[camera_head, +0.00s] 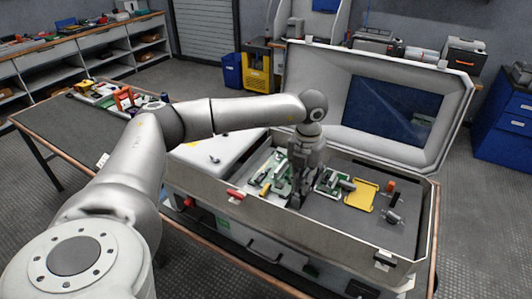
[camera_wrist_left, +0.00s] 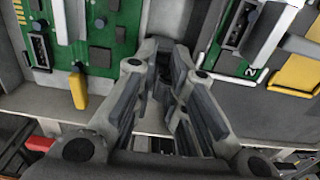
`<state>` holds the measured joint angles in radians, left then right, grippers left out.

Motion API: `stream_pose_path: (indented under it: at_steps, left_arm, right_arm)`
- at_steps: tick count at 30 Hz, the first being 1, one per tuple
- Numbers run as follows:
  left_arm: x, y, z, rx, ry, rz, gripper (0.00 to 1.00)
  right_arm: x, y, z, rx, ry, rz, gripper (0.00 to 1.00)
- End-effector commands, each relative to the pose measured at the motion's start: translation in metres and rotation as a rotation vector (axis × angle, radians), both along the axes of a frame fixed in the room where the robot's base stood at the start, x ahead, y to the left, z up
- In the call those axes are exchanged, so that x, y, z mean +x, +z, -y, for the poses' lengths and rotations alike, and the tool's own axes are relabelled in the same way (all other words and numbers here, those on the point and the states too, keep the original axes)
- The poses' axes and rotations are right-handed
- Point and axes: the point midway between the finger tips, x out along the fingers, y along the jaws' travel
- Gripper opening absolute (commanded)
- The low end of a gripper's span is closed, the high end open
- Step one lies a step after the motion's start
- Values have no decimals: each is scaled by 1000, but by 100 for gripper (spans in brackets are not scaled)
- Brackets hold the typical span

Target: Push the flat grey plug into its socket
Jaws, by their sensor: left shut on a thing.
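My left gripper (camera_head: 297,197) reaches down into the open case between two green circuit boards. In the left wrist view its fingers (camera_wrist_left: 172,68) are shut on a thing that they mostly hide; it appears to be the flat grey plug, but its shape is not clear. The left board (camera_wrist_left: 95,38) carries a dark slotted connector (camera_wrist_left: 39,50) and a yellow tab. On the right is a grey block (camera_wrist_left: 265,30) on another board, beside a label with a 2. I cannot tell which opening is the plug's socket. My right gripper is not in view.
The case's raised lid (camera_head: 455,80) stands behind the work area.

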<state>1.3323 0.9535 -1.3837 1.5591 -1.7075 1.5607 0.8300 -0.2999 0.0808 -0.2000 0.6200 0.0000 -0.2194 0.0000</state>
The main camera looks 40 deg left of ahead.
Motion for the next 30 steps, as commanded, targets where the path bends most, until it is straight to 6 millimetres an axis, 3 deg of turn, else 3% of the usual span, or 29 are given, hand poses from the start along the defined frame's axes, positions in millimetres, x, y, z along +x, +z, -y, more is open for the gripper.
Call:
stream_pose_path:
  at_steps: [30]
  left_arm:
    - [0, 38, 0, 0, 0, 0, 0]
  right_arm:
    - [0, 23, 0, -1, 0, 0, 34]
